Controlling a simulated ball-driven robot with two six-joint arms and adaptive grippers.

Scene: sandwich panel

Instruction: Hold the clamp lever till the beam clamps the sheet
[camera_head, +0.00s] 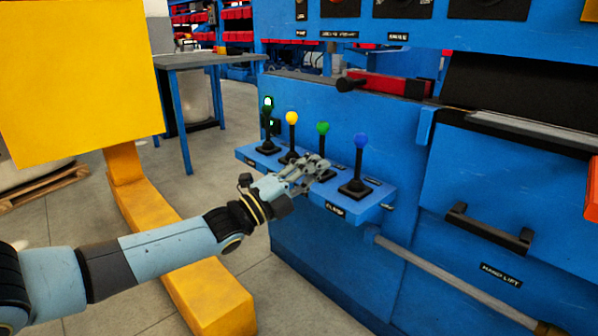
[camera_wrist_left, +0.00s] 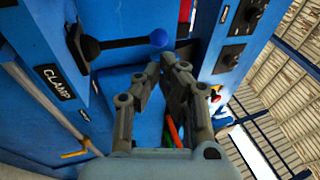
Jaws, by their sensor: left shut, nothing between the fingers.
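The clamp lever (camera_head: 360,150) is a black stick with a blue knob, upright at the right end of a blue lever shelf. A "CLAMP" label (camera_head: 334,208) sits on the shelf front below it. In the left wrist view the blue knob (camera_wrist_left: 158,39) shows just beyond my fingertips, and the label (camera_wrist_left: 54,82) is at left. My left gripper (camera_head: 322,165) is shut and empty, just left of the blue-knob lever, with a small gap seeming to separate them. It partly covers the base of the green-knob lever (camera_head: 323,128). The beam and sheet cannot be clearly identified. My right gripper is out of view.
A drawer-like handle (camera_head: 488,228) sticks out at right.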

